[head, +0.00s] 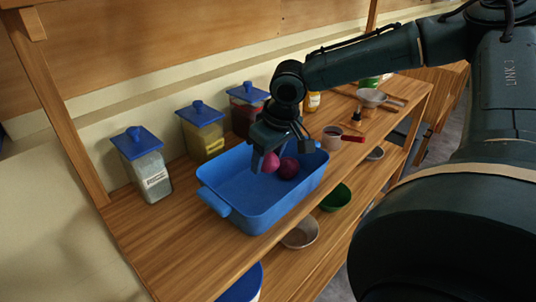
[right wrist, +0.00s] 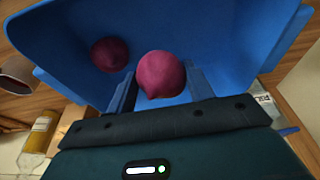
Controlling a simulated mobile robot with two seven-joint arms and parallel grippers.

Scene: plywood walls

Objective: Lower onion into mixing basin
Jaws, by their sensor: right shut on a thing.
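The blue mixing basin (head: 238,189) stands on the wooden shelf, and its inside wall fills much of the right wrist view (right wrist: 225,45). My right gripper (head: 263,164) reaches down into the basin, shut on a pink-red onion (head: 271,161). That onion sits between the fingers in the right wrist view (right wrist: 160,75). A second, darker red onion (head: 288,168) lies in the basin beside the held one, and it also shows in the right wrist view (right wrist: 109,54). I cannot tell whether the held onion touches the basin floor. My left gripper is out of view.
Lidded canisters, white (head: 147,170), yellow (head: 203,136) and dark red (head: 245,112), stand behind the basin along the wall. A pot with a red handle (head: 332,137) stands to the right. A green bowl (head: 336,197) and a metal bowl (head: 300,233) sit on the lower shelf.

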